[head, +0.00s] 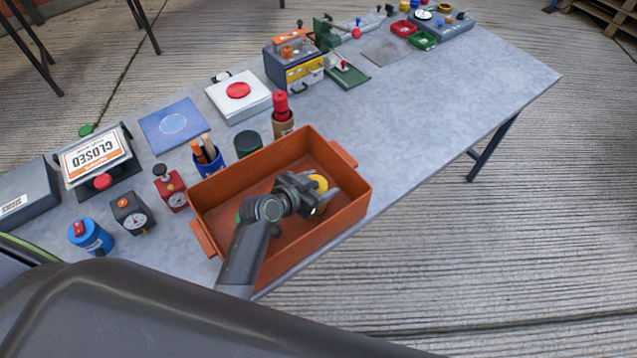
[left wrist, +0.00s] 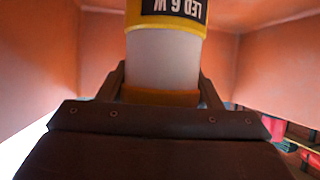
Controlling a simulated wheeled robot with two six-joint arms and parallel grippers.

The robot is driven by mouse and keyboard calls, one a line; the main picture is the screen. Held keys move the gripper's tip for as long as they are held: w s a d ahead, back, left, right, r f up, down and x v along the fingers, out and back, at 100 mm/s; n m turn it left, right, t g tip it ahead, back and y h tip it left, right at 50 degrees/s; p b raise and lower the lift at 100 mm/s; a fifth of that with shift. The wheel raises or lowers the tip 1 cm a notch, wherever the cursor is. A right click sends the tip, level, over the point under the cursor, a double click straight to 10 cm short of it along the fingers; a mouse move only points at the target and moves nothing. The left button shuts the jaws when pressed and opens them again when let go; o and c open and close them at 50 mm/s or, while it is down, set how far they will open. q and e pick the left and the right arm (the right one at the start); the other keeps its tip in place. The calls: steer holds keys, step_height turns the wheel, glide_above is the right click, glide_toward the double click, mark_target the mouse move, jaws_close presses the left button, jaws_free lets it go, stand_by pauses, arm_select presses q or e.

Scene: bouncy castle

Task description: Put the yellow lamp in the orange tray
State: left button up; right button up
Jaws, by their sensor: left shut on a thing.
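The orange tray (head: 215,200) stands at the near edge of the table, with a handle at each end. My left gripper (head: 318,190) is inside the tray's walls, toward its right end. It is shut on the yellow lamp (head: 321,183), which is mostly hidden by the gripper in the head view. In the left wrist view the lamp (left wrist: 165,60) stands between the fingers, with a white body, yellow bands and a dark label. The tray's orange walls (left wrist: 255,70) surround it there. I cannot tell whether the lamp touches the tray floor. My right gripper is not in view.
A blue pen cup (head: 207,162), a dark green cylinder (head: 248,143) and a red-topped holder (head: 282,118) stand just behind the tray. Gauges (head: 132,213) and a blue canister (head: 91,236) stand to its left. The table (head: 440,110) is clear to the right.

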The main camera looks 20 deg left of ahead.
arm_select(q)
steer(key=o, duration=1.2)
steer(key=shift+f, duration=0.1)
steer(key=shift+r, duration=0.25)
steer(key=shift+s+a, duration=0.15)
steer(key=shift+s, duration=0.1)
steer(key=b+v, duration=0.1)
steer(key=v, duration=1)
steer(key=shift+s, duration=0.2)
steer(key=shift+r, duration=0.1)
